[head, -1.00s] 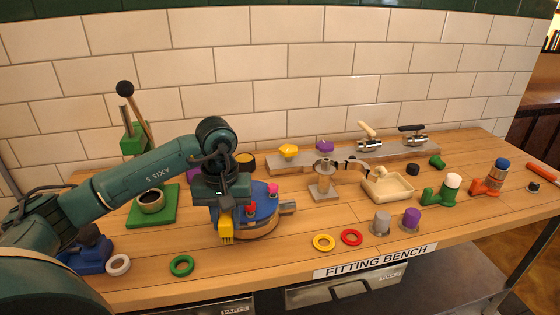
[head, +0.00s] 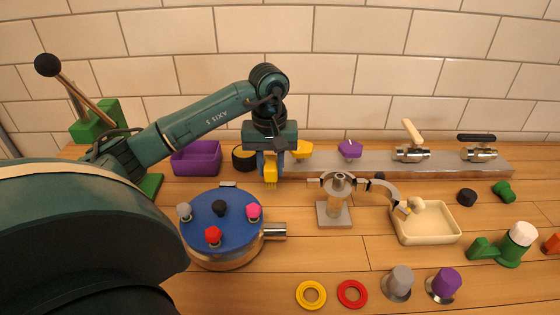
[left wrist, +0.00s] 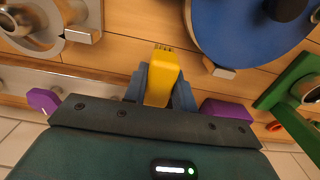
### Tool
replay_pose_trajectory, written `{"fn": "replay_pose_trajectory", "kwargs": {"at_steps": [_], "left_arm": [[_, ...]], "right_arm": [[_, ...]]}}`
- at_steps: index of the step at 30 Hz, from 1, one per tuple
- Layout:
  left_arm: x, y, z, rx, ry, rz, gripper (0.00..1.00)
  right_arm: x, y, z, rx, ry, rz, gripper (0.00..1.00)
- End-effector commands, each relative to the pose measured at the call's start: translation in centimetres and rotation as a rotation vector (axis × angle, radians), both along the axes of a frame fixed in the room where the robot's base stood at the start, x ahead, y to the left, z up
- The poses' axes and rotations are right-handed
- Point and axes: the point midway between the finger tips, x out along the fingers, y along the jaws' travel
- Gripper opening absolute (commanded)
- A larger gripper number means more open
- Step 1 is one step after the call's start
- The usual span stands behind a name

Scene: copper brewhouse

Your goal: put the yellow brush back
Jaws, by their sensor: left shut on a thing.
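My left gripper (head: 271,168) is shut on the yellow brush (head: 270,178) and points downward, behind and right of the blue-topped round fixture (head: 232,208). The brush also shows in the left wrist view (left wrist: 162,78), clasped between the blue-grey fingers, its bristle end outward. I cannot tell how far it is above the bench. Just left of the gripper stands a round black cup with a yellow band (head: 243,157). A purple bin (head: 197,158) is further left. My right gripper is not in view.
A metal rail with a yellow knob (head: 301,150), a purple knob (head: 349,149) and valves runs along the wall. A metal post fixture (head: 335,203) and a cream tray (head: 428,226) stand to the right. Yellow (head: 311,294) and red rings lie in front. Bare wood lies between.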

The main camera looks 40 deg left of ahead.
Motion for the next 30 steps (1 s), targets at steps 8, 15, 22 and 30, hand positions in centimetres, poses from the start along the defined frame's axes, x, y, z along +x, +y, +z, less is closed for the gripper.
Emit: {"fn": "replay_pose_trajectory", "kwargs": {"at_steps": [8,15,22,30], "left_arm": [[0.0,0.0,0.1,0.000,-0.001,-0.001,0.00],[-0.1,-0.1,-1.6,0.000,0.000,-0.001,0.00],[-0.1,-0.1,-4.4,0.001,-0.001,-0.001,0.00],[-0.1,-0.1,-7.0,0.000,-0.001,-0.001,0.00]], "right_arm": [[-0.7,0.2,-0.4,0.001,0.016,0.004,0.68],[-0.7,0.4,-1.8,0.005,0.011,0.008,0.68],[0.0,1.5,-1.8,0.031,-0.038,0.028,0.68],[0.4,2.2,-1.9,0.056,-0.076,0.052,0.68]]}}
